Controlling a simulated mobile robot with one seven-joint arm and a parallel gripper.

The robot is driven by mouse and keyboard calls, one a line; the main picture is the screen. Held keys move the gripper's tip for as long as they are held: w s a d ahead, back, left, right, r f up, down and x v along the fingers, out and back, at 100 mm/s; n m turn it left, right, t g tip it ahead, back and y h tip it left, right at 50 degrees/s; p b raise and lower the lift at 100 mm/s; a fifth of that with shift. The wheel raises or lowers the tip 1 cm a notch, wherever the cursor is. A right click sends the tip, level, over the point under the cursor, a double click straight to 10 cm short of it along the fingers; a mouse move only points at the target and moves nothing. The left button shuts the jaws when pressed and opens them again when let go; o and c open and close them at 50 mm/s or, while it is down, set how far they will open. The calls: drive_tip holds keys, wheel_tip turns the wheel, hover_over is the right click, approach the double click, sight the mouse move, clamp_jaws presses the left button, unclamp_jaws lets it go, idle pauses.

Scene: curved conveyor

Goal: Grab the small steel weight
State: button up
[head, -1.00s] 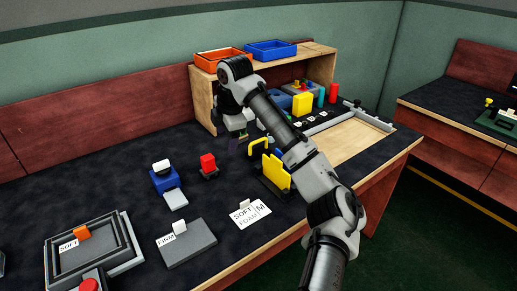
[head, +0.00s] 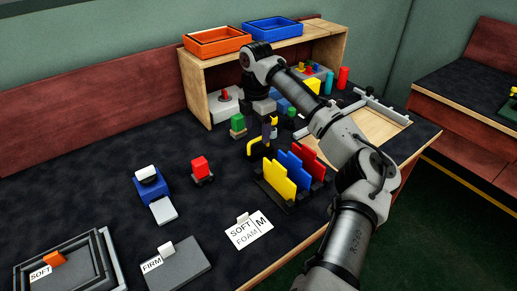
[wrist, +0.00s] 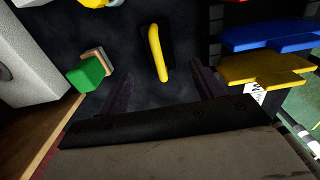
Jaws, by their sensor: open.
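I cannot pick out the small steel weight in either view; my arm hides part of the table in the head view. My gripper (head: 268,132) points down over the dark table, close to a yellow handle (head: 253,148). In the wrist view my gripper (wrist: 163,95) has its two dark fingers spread apart, with nothing seen between them. The yellow handle (wrist: 155,50) lies beyond the fingertips there. A green block (wrist: 90,73) with a wooden piece is to the left.
Blue, yellow and red upright plates (head: 291,176) stand in a rack in front of my gripper. A wooden shelf (head: 199,90) with orange and blue trays is behind. A red-topped piece (head: 201,170) and a blue device (head: 149,185) stand at left. Bare table lies between.

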sight(258, 150)
drive_tip(key=shift+w+d+f+p, duration=0.1)
drive_tip(key=shift+d+f+p, duration=0.05)
drive_tip(key=shift+f, duration=1.55)
drive_tip(key=shift+w+d+f+p, duration=0.1)
drive_tip(key=shift+f+p, duration=0.05)
drive_tip(key=shift+f, duration=1.5)
drive_tip(key=c, duration=1.4)
clamp_jaws()
drive_tip(key=shift+r, duration=0.15)
